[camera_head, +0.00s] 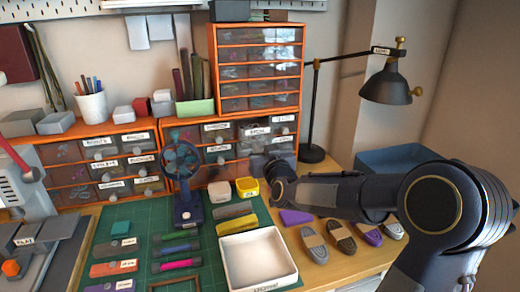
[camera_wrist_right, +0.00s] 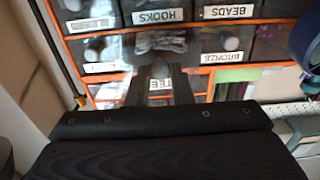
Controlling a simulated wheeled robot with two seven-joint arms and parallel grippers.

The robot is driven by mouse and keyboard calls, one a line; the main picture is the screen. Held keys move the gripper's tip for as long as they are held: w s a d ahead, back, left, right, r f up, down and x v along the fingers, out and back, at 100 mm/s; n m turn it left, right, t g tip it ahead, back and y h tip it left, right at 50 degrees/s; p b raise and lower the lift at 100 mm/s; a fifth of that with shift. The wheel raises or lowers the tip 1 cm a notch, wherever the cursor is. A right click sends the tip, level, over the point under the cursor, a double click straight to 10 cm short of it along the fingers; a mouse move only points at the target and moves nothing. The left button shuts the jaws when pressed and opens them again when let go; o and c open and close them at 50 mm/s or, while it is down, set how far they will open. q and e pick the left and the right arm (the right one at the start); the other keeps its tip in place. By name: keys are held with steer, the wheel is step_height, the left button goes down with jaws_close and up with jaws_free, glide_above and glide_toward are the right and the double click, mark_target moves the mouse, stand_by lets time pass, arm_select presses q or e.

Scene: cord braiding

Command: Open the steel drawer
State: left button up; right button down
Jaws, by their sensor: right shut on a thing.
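The steel drawer shows in the right wrist view, upside down, with its white label (camera_wrist_right: 160,84) partly covered so that only "TEE" reads. The label sits out of line with its neighbours, and grey contents (camera_wrist_right: 160,42) show behind it, so the drawer appears pulled out somewhat; how far is unclear. My right gripper (camera_wrist_right: 160,68) is shut at the front of this drawer, one finger on each side of the label; the knob is hidden between them. In the head view my right gripper (camera_head: 270,166) is at the lower right of the orange cabinet (camera_head: 229,113) and hides the drawer front. My left gripper is not in view.
A blue fan (camera_head: 185,185) and a white tray (camera_head: 258,258) are on the green mat (camera_head: 210,258). A black lamp (camera_head: 388,86) stands at the right.

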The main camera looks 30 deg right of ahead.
steer(key=v, duration=0.4)
steer(key=shift+s+a+b, duration=0.1)
steer(key=shift+s+b, duration=0.2)
steer(key=shift+b, duration=0.05)
steer(key=c, duration=1.3)
jaws_free()
steer(key=v, duration=0.7)
steer(key=shift+s, duration=0.4)
steer(key=shift+a, duration=0.15)
